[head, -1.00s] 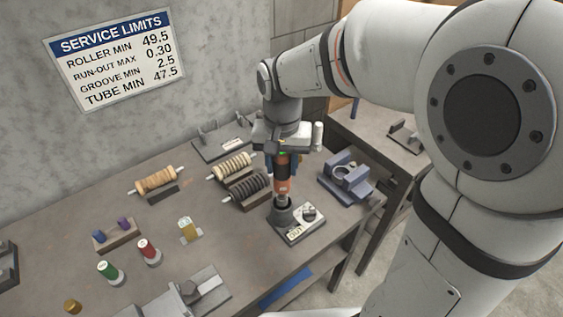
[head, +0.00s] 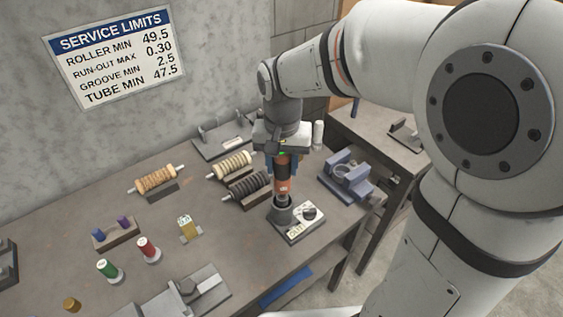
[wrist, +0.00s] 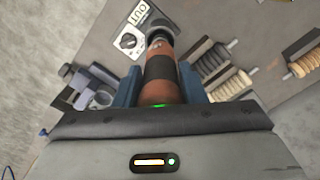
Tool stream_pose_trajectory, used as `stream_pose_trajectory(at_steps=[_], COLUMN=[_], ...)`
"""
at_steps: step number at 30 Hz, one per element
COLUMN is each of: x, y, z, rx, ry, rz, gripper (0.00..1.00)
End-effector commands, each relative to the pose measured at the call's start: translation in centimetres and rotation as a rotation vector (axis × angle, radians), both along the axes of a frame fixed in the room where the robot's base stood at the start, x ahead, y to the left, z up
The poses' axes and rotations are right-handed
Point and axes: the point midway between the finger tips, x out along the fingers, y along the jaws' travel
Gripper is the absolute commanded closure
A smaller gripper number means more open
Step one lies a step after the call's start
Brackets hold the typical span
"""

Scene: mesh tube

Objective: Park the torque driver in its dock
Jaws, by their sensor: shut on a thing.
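The torque driver (head: 283,184) is orange and black and stands upright below my gripper (head: 283,160). My gripper is shut on it. Its lower end meets the dark round cup of the dock (head: 279,214), which has a pale plate with a dial on the right. In the wrist view the driver (wrist: 159,75) runs away between the two blue fingers of my gripper (wrist: 160,85) towards the dock plate (wrist: 130,38). I cannot tell how deep the tip sits in the cup.
Ribbed rollers (head: 247,186) lie on stands left of the dock. A blue-grey clamp block (head: 346,174) stands to the right near the table edge. Thread spools (head: 149,250) and a yellow-labelled block (head: 188,228) are on the left. Bare table (head: 235,245) lies in front.

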Motion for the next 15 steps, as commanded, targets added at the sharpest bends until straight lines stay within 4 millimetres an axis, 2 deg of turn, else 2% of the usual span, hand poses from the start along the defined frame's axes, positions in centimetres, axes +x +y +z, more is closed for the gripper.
stream_pose_trajectory(at_steps=[15], x=[0.04], y=[-0.02], z=[-0.57], rx=[0.001], ry=[-0.001], rz=[-0.001], gripper=[0.9])
